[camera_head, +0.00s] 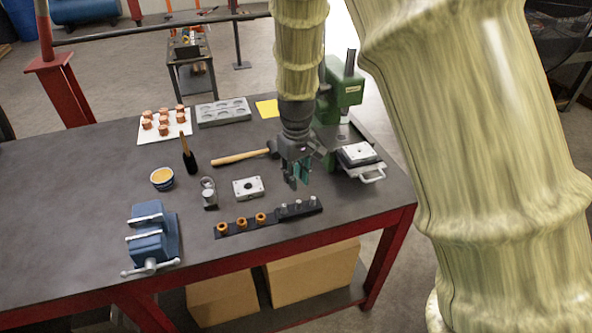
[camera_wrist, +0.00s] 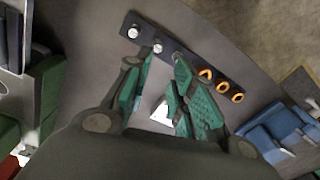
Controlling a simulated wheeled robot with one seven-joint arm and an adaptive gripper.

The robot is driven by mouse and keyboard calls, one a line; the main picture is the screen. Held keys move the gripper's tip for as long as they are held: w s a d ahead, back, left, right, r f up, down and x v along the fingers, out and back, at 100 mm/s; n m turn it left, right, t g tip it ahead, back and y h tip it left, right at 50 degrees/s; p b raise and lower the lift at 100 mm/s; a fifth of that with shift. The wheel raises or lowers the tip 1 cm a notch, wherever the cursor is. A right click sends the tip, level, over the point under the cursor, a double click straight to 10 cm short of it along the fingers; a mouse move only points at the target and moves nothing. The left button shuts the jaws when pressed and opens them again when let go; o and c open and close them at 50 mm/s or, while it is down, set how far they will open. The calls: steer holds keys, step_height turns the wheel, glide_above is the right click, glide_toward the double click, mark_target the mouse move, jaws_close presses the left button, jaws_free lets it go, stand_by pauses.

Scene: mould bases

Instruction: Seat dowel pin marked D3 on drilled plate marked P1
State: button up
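Several silver dowel pins (camera_head: 299,204) stand upright in the right part of a dark rack (camera_head: 303,213) near the table's front edge; two pins (camera_wrist: 133,32) show clearly in the wrist view. No marks can be read, so I cannot tell which pin is D3. A light grey drilled plate (camera_head: 248,188) lies left of my gripper; a pale piece of it (camera_wrist: 162,113) shows between the fingers in the wrist view. Its mark is not readable. My gripper (camera_head: 297,175) hangs above the table behind the pins, its green-padded fingers apart and nothing between them.
Orange bushings (camera_head: 241,222) fill the rack's left part. A mallet (camera_head: 242,156) lies behind the plate. A green press (camera_head: 341,88) and another plate (camera_head: 357,153) on a handled holder stand right. A blue vise (camera_head: 152,240), a bowl (camera_head: 162,178) and a brush (camera_head: 187,155) are left.

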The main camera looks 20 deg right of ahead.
mark_target(299, 201)
steer(key=shift+s+d+f, duration=0.1)
steer(key=shift+s+f, duration=0.1)
steer(key=shift+f, duration=0.15)
steer(key=shift+w+d+f+p, duration=0.1)
steer(key=shift+f+p, duration=0.7)
steer(key=shift+f, duration=1.6)
steer(key=shift+d+f+p, duration=0.1)
steer(key=shift+f+p, duration=0.65)
steer(key=shift+f, duration=1.65)
jaws_close()
steer(key=shift+r, duration=0.2)
steer(key=shift+r+p, duration=0.7)
steer(key=shift+r, duration=0.05)
steer(key=shift+r, duration=0.2)
